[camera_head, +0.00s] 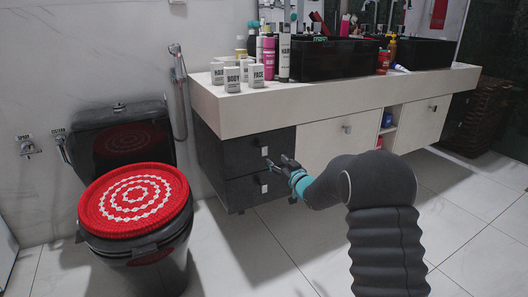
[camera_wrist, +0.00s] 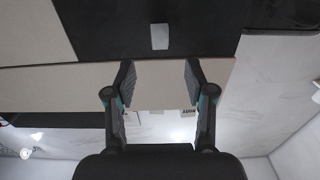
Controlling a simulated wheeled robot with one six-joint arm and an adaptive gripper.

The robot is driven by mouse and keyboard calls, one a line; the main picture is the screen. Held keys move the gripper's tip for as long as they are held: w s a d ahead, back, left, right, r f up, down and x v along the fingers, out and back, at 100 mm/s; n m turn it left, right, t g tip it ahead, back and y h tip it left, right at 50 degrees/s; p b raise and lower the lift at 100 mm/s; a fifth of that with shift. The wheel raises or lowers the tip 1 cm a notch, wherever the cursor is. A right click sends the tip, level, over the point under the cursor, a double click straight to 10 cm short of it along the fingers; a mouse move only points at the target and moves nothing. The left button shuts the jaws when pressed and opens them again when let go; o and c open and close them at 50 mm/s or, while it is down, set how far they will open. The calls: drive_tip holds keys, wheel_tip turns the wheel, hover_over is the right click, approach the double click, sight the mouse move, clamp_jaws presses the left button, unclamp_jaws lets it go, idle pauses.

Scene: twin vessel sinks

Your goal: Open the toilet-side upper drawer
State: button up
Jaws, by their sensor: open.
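The toilet-side upper drawer (camera_head: 235,152) is a dark front under the pale counter, beside the toilet, and looks flush with the cabinet. Its small light handle (camera_head: 264,151) is on the right part of the front. My gripper (camera_head: 276,160) is open and empty, in front of the drawer near this handle. In the wrist view, which looks upside down, the handle (camera_wrist: 159,36) shows on the dark drawer front (camera_wrist: 205,30), beyond and between the lines of my open fingers (camera_wrist: 158,72). No contact with the handle is visible.
The lower dark drawer (camera_head: 235,194) has a similar handle (camera_head: 264,188). The toilet (camera_head: 160,255) with a red lid cover (camera_head: 105,208) stands to the left. The counter (camera_head: 300,107) overhangs the drawers and carries bottles and sinks. The tiled floor (camera_head: 255,260) in front is clear.

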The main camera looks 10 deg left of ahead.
sight(264, 150)
drive_tip(key=x, duration=1.1)
clamp_jaws()
